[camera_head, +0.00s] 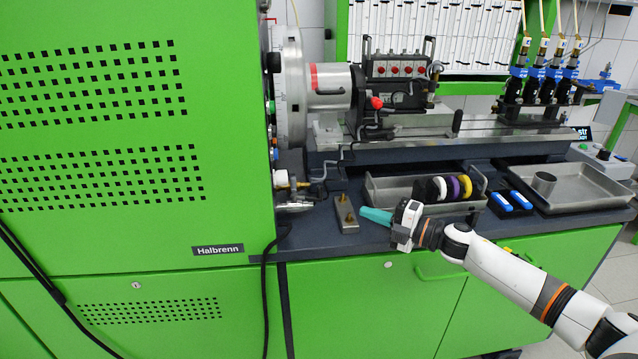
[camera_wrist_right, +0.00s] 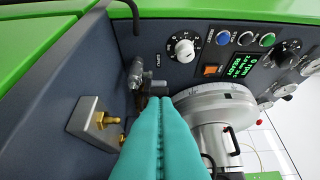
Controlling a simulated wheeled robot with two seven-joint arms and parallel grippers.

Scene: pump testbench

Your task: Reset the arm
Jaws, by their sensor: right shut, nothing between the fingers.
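My right arm comes in from the lower right in the head view. Its gripper (camera_head: 376,216) has teal fingers that are shut and empty, pointing left above the front edge of the bench top. In the right wrist view the two teal fingers (camera_wrist_right: 161,140) lie together along their length. A small metal block (camera_head: 346,213) with brass fittings sits just left of the fingertips in the head view. The block (camera_wrist_right: 92,124) also shows left of the fingers in the wrist view. My left gripper is not in view.
A metal tray (camera_head: 385,200) holds several coloured rings behind the gripper. A second tray (camera_head: 590,203) with a metal cup stands to the right, beside blue-topped items (camera_head: 511,201). The green cabinet (camera_head: 225,220) rises at the left. The pump (camera_head: 398,75) is mounted behind on the bench.

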